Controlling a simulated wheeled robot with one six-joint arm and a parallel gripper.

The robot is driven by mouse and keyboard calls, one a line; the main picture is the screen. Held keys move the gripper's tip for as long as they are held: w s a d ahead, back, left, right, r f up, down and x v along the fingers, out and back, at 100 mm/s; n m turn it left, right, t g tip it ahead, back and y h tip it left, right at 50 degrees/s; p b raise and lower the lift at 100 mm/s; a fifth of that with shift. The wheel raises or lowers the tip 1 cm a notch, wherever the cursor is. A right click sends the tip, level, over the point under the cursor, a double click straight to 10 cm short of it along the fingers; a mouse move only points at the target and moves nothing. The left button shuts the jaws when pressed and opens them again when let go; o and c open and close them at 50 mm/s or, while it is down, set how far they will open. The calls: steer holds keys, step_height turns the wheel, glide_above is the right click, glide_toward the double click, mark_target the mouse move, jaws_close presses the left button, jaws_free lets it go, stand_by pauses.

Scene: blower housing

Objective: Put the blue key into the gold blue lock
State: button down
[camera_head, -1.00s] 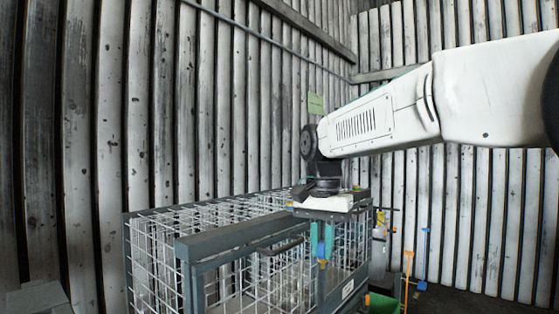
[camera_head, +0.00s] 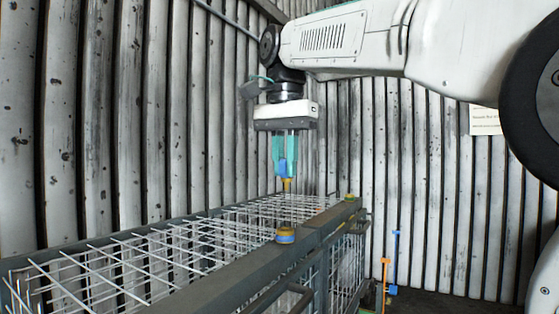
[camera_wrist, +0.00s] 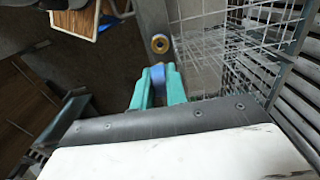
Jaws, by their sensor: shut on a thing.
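My gripper (camera_head: 283,165) points down with its teal fingers shut on the blue key (camera_head: 283,168). The key's yellow tip (camera_head: 287,185) sticks out below the fingers. The blue part also shows between the fingers in the wrist view (camera_wrist: 158,75). A gold lock with a blue band (camera_head: 285,235) sits on the dark top beam of the wire cage, below the key in the head view and apart from it. In the wrist view the round gold lock (camera_wrist: 160,43) with a dark centre lies just beyond the fingertips.
The wire mesh cage (camera_head: 130,265) fills the area under the gripper. A second small gold and green piece (camera_head: 349,197) sits farther along the dark beam (camera_head: 230,285). Corrugated walls stand behind. Blue and orange long-handled tools (camera_head: 390,270) stand at the right.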

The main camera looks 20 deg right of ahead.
steer(key=shift+a+f, duration=0.15)
steer(key=shift+f, duration=0.85)
steer(key=shift+s+f, duration=0.1)
steer(key=shift+f, duration=3.05)
steer(key=shift+f, duration=0.15)
steer(key=c, duration=1.3)
jaws_free()
steer(key=shift+c, duration=0.2)
